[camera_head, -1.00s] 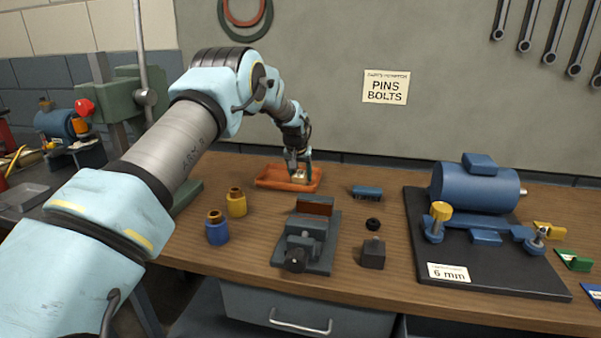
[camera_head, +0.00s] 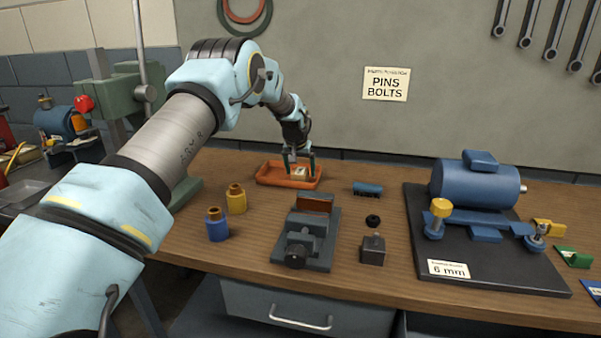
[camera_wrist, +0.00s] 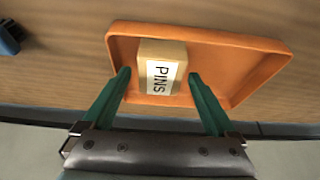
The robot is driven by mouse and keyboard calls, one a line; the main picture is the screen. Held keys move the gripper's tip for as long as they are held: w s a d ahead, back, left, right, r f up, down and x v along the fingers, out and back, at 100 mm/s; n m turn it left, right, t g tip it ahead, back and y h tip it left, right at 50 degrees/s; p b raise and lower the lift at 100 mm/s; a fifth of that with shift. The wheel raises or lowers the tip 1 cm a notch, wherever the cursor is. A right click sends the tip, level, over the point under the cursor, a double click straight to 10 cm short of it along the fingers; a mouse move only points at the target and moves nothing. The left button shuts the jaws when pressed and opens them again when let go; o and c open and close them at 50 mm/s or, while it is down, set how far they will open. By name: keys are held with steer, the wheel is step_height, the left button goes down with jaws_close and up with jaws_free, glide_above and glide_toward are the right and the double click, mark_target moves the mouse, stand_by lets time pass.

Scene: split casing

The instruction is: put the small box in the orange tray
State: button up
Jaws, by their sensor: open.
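In the head view my gripper (camera_head: 299,160) is over the tray. The box's underside is hidden.
A blue brush-like block (camera_head: 367,188) lies right of the tray. A grey vise (camera_head: 306,238) stands in front. A motor (camera_head: 474,186) sits on a dark board at right. The wall is close behind.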

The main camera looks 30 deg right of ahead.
steer(key=b+v, duration=0.3)
steer(key=v, duration=0.8)
steer(key=a+n+y, duration=0.1)
steer(key=a+n, duration=0.1)
steer(key=a, duration=1.5)
steer(key=s+a+n, duration=0.1)
steer(key=s+a, duration=0.3)
steer(key=a, duration=0.4)
steer(key=s+a+n+y, duration=0.1)
steer(key=s+a, duration=0.3)
steer(key=a, duration=0.4)
steer(key=s+a+n, duration=0.2)
steer(key=s+a, duration=0.1)
steer(key=a, duration=0.5)
steer(key=s+a+f+n+g, duration=0.1)
steer(key=s+a+f, duration=0.1)
steer(key=s+a, duration=0.6)
steer(key=s, duration=0.3)
steer(key=shift+s+a+f+g+y, duration=0.2)
steer(key=shift+s+f+g+y, duration=0.1)
steer(key=shift+f+y, duration=0.1)
